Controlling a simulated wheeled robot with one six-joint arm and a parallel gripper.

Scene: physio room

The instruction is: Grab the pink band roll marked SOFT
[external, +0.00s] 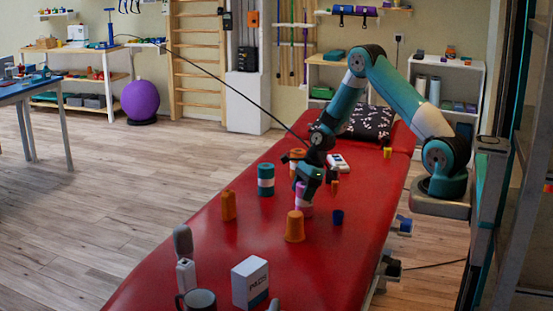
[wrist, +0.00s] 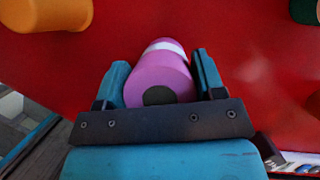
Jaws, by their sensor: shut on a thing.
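The pink band roll (wrist: 160,75), with a pale band around it and a dark hollow at its near end, sits between the fingers of my gripper (wrist: 162,88) in the wrist view. The fingers are shut on its sides. No SOFT marking is readable. In the external view the pink roll (external: 304,200) stands on or just above the red treatment table (external: 175,270), with my gripper (external: 308,184) around its upper part. My gripper and wrist hide part of it there.
A teal roll with a white band (external: 265,180) and an orange roll (external: 229,205) stand to the left. A white box (external: 250,282) is at the near end. A patterned pillow (external: 368,122) lies behind.

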